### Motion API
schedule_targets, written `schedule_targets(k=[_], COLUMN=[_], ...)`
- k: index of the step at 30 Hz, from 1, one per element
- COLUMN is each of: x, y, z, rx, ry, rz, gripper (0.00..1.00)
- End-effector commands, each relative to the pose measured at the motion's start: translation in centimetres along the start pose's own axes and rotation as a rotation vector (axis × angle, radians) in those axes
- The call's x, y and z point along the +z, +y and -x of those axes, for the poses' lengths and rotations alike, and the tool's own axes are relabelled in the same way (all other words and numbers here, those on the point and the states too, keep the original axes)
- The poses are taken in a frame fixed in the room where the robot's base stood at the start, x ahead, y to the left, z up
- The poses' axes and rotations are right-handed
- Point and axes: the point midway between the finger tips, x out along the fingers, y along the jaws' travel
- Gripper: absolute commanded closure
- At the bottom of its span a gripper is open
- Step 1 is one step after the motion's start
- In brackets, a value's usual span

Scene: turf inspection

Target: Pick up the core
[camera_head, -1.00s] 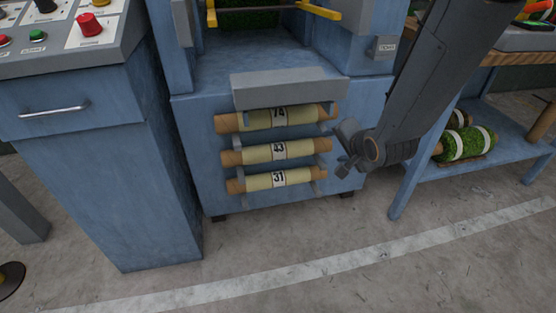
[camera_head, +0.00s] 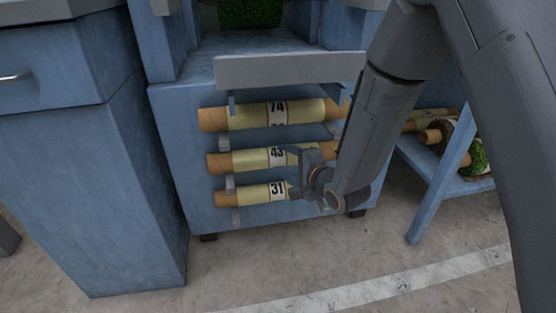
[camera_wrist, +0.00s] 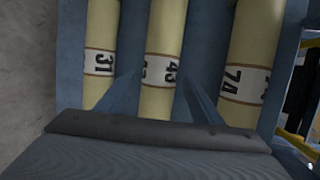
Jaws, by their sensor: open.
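Three pale yellow cores with brown ends lie level, one above another, on the front of a blue cabinet. The top core (camera_head: 247,115) is labelled 74, the middle core (camera_head: 246,160) 43 and the bottom core (camera_head: 244,194) 31. My gripper (camera_head: 296,172) is at the right part of the middle and bottom cores and hides some of them. In the wrist view my gripper (camera_wrist: 158,80) is open, its two fingers on either side of core 43 (camera_wrist: 163,50). Cores 31 (camera_wrist: 100,40) and 74 (camera_wrist: 250,50) lie outside the fingers. I cannot tell whether the fingers touch anything.
A grey bar (camera_head: 285,70) juts out above the top core. A blue drawer cabinet (camera_head: 115,190) stands at the left. At the right, a blue shelf (camera_head: 425,165) holds more rolls, some with green turf. The floor in front is clear, with a white line (camera_head: 400,284).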

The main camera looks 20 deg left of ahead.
Motion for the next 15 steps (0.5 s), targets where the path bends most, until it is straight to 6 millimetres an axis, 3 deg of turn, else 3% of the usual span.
schedule_targets(k=[15], x=[-0.4], y=[0.0], z=[-5.4], rx=[0.001], ry=[0.003], rz=[0.000], gripper=[0.39])
